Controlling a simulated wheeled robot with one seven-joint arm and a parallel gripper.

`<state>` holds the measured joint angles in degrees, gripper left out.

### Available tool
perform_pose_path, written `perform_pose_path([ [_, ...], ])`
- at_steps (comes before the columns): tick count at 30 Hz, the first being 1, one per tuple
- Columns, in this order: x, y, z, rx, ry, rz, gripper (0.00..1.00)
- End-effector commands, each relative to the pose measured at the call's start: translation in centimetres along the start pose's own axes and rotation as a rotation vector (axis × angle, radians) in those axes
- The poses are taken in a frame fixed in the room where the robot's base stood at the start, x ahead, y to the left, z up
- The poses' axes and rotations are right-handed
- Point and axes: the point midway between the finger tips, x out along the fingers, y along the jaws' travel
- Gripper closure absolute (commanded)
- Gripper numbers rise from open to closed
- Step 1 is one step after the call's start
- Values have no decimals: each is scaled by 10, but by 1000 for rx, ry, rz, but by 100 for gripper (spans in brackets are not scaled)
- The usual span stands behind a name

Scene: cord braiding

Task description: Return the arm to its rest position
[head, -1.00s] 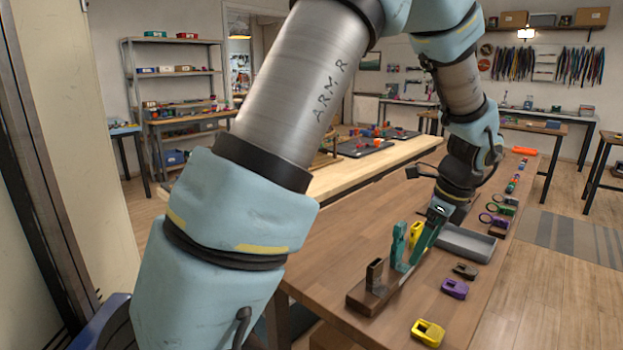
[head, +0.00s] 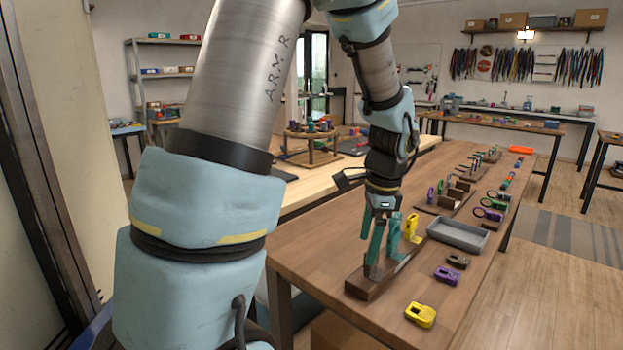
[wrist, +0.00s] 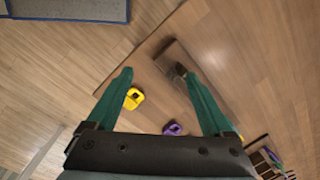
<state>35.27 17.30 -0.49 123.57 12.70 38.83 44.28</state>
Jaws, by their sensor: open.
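My gripper (head: 383,242) hangs over the wooden table in the head view, with its two green fingers apart and nothing seen between them. Its lower finger overlaps a brown wooden stand (head: 362,287) in the picture; I cannot tell whether they touch. The wrist view also shows my gripper (wrist: 158,78) with its fingers spread wide. In that view the wooden stand (wrist: 176,50), with a dark upright post, lies beyond the right fingertip. My arm reaches from the lower left up and over to the table.
A yellow clip (head: 421,314), a purple clip (head: 447,275) and a dark clip (head: 458,261) lie near the table's right edge. A grey tray (head: 458,236) stands behind them. An upright yellow piece (head: 411,226) is beside my gripper.

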Motion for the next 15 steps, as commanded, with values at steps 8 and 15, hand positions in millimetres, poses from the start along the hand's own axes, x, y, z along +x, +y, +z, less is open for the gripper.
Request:
perform_pose_path([
  [8,7,22,120,-849,78,35,15],
  [15,13,52,178,-1392,122,48,15],
])
